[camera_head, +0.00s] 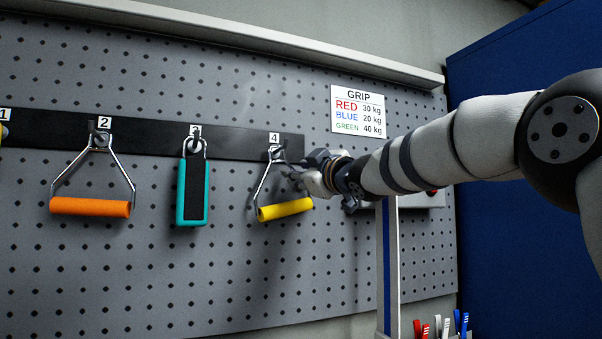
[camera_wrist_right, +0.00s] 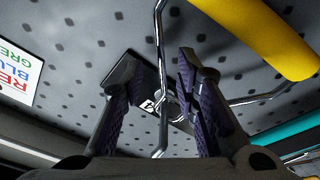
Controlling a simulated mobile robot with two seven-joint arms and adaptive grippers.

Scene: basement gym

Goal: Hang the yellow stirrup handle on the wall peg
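The yellow stirrup handle (camera_head: 285,209) has a yellow grip below a bent metal wire. It hangs at the peg marked 4 (camera_head: 275,152), its wire top at the peg and its grip slightly tilted, right end higher. The exact seating of the wire on the peg is too small to tell. My right gripper (camera_head: 304,172) is beside the right leg of the wire. In the wrist view the right gripper (camera_wrist_right: 158,62) has its fingers apart, with a wire leg showing in the gap; the yellow grip (camera_wrist_right: 262,38) is at the upper right. My left gripper is not in view.
An orange stirrup handle (camera_head: 90,207) hangs at peg 2 and a teal gripper-like tool (camera_head: 191,193) at peg 3. A yellowish piece is cut off at the left edge. A GRIP sign (camera_head: 358,110) is on the pegboard (camera_head: 240,270). A post (camera_head: 390,265) stands below my right arm.

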